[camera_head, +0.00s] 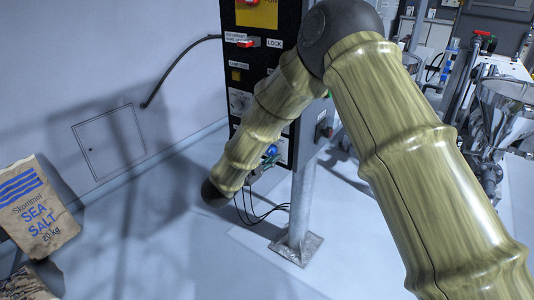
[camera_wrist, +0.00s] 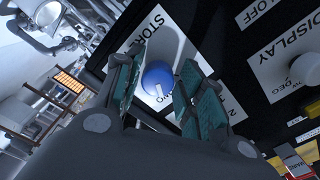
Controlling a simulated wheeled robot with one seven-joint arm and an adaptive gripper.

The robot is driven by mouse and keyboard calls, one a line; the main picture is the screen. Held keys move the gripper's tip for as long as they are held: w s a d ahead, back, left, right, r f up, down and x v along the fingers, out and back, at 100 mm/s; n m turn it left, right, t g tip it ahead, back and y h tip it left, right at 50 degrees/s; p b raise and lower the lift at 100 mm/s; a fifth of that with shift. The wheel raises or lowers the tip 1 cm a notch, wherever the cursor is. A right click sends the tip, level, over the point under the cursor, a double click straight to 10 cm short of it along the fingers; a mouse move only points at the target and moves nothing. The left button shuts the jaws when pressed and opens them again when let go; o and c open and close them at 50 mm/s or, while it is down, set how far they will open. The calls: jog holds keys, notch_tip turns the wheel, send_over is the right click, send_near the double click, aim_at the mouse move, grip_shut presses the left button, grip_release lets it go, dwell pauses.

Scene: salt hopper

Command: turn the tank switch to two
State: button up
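A round blue knob (camera_wrist: 157,80) with a white pointer mark sits on a white label plate (camera_wrist: 160,40) on a black panel. The plate's text is partly covered; "STOR" and part of "TWO" can be read. The white mark is at the knob's lower side in the wrist view. My gripper (camera_wrist: 164,60) has its two teal-padded fingers apart, one on each side of the knob; contact cannot be told. In the head view the blue knob (camera_head: 271,150) shows low on the panel, with my gripper (camera_head: 266,163) beside it, partly hidden by my arm.
The black control panel (camera_head: 262,80) stands on a metal post (camera_head: 302,205) and carries other switches. A DISPLAY knob (camera_wrist: 305,69) is close on the right. Salt sacks (camera_head: 38,210) are at left and a steel hopper (camera_head: 505,105) at right. Cables hang below the panel.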

jog(key=shift+o, duration=0.4)
jog(key=v, duration=1.2)
jog(key=s+d+f+n+g+y+p, duration=0.15)
jog(key=d+f+n+y, duration=0.35)
jog(key=f, duration=0.5)
jog(key=s+d+f+n+g+y, duration=0.1)
jog(key=s+d+f+n+y, duration=0.1)
jog(key=d+f+n, duration=0.65)
jog(key=s+d+f+g+y+p, duration=0.15)
jog(key=s+d+f+g, duration=0.45)
jog(key=s+f, duration=0.75)
jog(key=s+d+f+n+g, duration=0.1)
jog(key=s+d+g, duration=0.1)
jog(key=s, duration=0.6)
jog(key=s+d+f+n+g+y, duration=0.1)
jog(key=s+d, duration=0.3)
jog(key=s, duration=0.4)
jog(key=s+d+f+n+g+y, duration=0.1)
jog(key=s+d+f+n+g, duration=0.1)
jog(key=s, duration=0.7)
jog(key=shift+d+f+n+g+p, duration=0.2)
jog(key=shift+d+n+g+p, duration=0.35)
jog(key=shift+d, duration=0.55)
